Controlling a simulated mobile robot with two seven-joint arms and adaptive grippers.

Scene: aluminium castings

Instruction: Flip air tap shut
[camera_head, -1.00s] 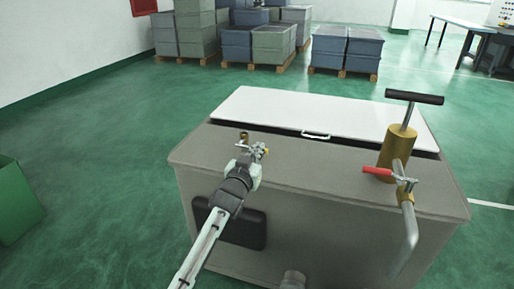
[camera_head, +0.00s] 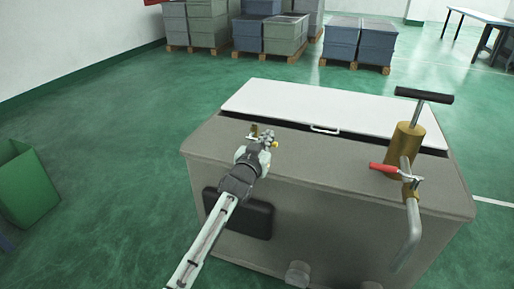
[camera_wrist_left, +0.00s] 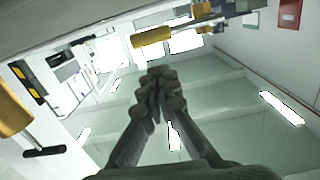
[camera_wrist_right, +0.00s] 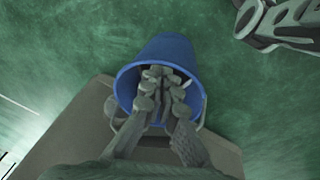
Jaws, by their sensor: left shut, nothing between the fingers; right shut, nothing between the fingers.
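My left gripper (camera_head: 265,143) is at the left part of the grey tank's top, right beside a small brass fitting (camera_head: 254,132). A small yellow part (camera_head: 275,143) shows at its fingertips. In the left wrist view the shut, empty fingers (camera_wrist_left: 156,80) point toward a yellow lever-like bar (camera_wrist_left: 152,37). I cannot tell whether they touch it. A second valve, with a red lever (camera_head: 384,168), sits on a grey pipe at the right; its lever points left. My right gripper (camera_wrist_right: 162,82) is shut and empty over a blue bucket (camera_wrist_right: 130,75).
The grey tank (camera_head: 330,170) has a white lid (camera_head: 330,108) on top. A brass cylinder with a black T-handle (camera_head: 406,142) stands at its right end. A green bin (camera_head: 25,185) is on the left floor. Stacked crates (camera_head: 280,35) stand at the back.

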